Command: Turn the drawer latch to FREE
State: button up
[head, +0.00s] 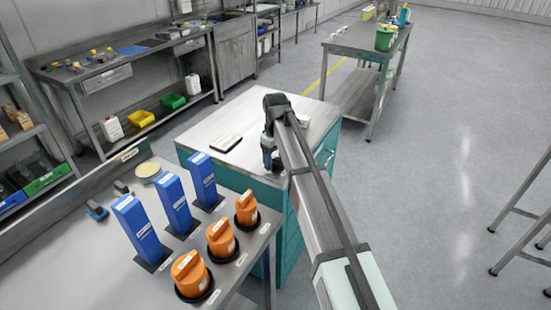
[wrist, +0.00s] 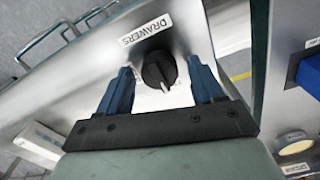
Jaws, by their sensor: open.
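The drawer latch is a black round knob (wrist: 159,70) with a pale pointer line, in the wrist view. It sits on a light panel below a white label reading DRAWERS (wrist: 146,30). My gripper (wrist: 160,78) is open, with one blue finger on each side of the knob. Gaps show between the fingers and the knob, though depth is hard to judge. In the head view my gripper (head: 272,160) is at the top of the teal drawer cabinet (head: 232,176); the knob is hidden there behind my arm. I cannot read any FREE marking.
A bench (head: 228,291) with blue upright boxes (head: 138,228) and orange knobs (head: 221,238) stands at the left front. A dark flat object (head: 226,143) lies on the cabinet top. Drawer handles (wrist: 70,32) show at the upper left in the wrist view. The floor at right is mostly clear.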

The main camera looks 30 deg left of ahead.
aim_at(276, 160)
notch_tip(276, 160, up, 14)
dwell(0.8)
jog(key=shift+f, duration=0.2)
